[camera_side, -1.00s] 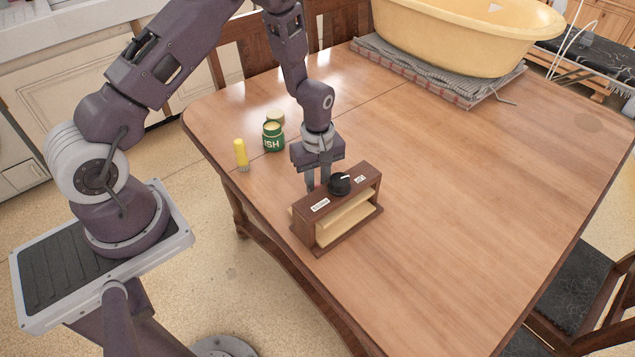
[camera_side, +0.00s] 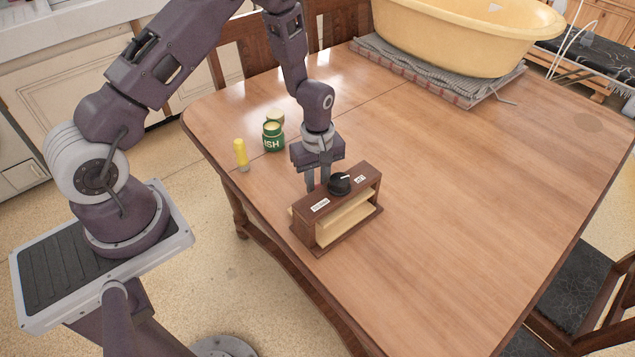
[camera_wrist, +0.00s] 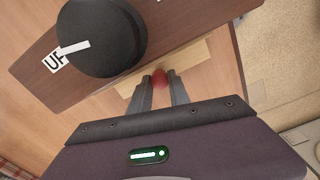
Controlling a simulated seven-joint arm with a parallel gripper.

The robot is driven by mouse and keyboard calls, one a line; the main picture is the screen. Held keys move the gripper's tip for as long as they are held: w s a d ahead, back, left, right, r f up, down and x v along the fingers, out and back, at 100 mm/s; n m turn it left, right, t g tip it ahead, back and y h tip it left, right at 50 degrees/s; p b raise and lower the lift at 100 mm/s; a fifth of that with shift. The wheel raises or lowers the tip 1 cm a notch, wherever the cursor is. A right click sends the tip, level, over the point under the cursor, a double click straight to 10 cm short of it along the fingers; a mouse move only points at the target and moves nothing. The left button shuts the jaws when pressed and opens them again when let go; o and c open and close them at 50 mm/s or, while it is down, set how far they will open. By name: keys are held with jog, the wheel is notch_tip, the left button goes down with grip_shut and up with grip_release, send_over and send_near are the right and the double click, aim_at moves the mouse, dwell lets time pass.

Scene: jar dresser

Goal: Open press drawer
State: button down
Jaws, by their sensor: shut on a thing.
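A small dark-brown wooden press (camera_side: 345,203) stands on the table with a black dial (camera_side: 340,183) and small white labels on top. Light-wood parts show in its open side facing the side camera. In the wrist view the dial (camera_wrist: 101,38) sits beside a label reading "UP" on the brown top (camera_wrist: 185,25). A light-wood drawer edge (camera_wrist: 190,60) juts out below that top. My gripper (camera_side: 318,187) points down at the press's far side. In the wrist view its fingertips (camera_wrist: 159,78) are shut on a round red knob (camera_wrist: 159,79), partly hidden by the fingers.
A green jar (camera_side: 273,137), a pale-lidded container (camera_side: 275,117) behind it and a yellow tube (camera_side: 241,154) stand left of my gripper. A yellow tub (camera_side: 460,35) rests on a grey mat at the back. The table (camera_side: 470,170) is clear to the right.

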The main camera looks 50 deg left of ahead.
jog(key=a, duration=1)
jog(key=shift+a, duration=0.4)
jog(key=c, duration=1.2)
grip_release()
notch_tip(320, 180, up, 7)
jog(key=shift+r, duration=0.1)
